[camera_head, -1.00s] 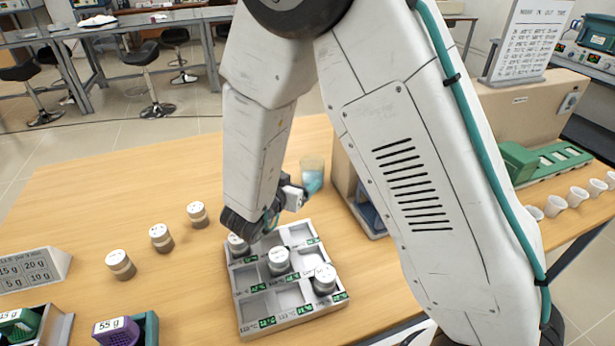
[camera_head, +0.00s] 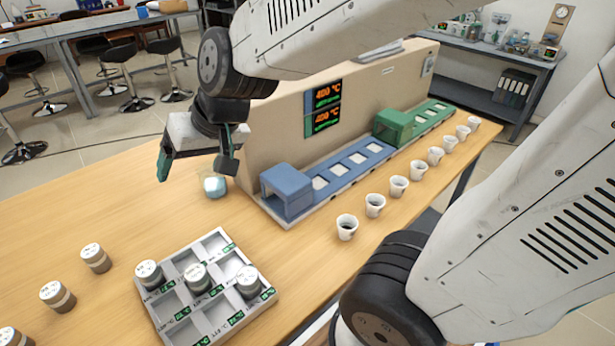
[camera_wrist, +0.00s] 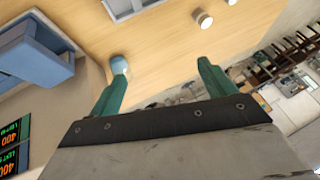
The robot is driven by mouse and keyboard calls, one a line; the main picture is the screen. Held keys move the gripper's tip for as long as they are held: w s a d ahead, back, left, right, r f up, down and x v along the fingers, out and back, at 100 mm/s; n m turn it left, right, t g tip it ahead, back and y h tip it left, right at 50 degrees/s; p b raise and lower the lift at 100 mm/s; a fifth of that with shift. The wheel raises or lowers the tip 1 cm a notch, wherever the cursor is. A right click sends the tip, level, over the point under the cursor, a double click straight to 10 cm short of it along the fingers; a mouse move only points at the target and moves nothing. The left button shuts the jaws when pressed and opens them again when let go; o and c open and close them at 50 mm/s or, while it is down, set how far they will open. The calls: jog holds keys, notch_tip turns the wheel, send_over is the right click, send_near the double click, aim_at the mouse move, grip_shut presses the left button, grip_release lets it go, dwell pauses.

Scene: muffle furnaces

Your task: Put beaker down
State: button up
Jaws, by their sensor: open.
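The beaker (camera_head: 214,186) is a small clear vessel with pale blue contents. It stands upright on the wooden table, just left of the furnace unit's front corner. In the wrist view the beaker (camera_wrist: 119,66) shows just beyond the tip of the left finger. My gripper (camera_head: 197,166) is above the table beside the beaker, its teal fingers spread wide. In the wrist view my gripper (camera_wrist: 162,76) is open, with nothing between its fingers. I cannot tell how far the left finger is from the beaker.
The beige furnace unit (camera_head: 262,130) with two displays and a blue tunnel (camera_head: 287,191) stands right of the beaker. A compartment tray (camera_head: 209,333) holding several lidded jars is in front. Several white cups (camera_head: 347,228) line the right edge.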

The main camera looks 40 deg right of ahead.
jog(key=s+d+r+g+h, duration=0.1)
jog(key=s+d+g, duration=0.1)
jog(key=s+d, duration=0.3)
jog(key=s+d+g+h, duration=0.2)
jog(key=s+d, duration=0.2)
jog(key=s, duration=0.8)
jog(key=shift+s+d+r+n+g, duration=0.25)
jog(key=shift+d+r+n+g, duration=0.05)
jog(key=shift+d+r, duration=0.05)
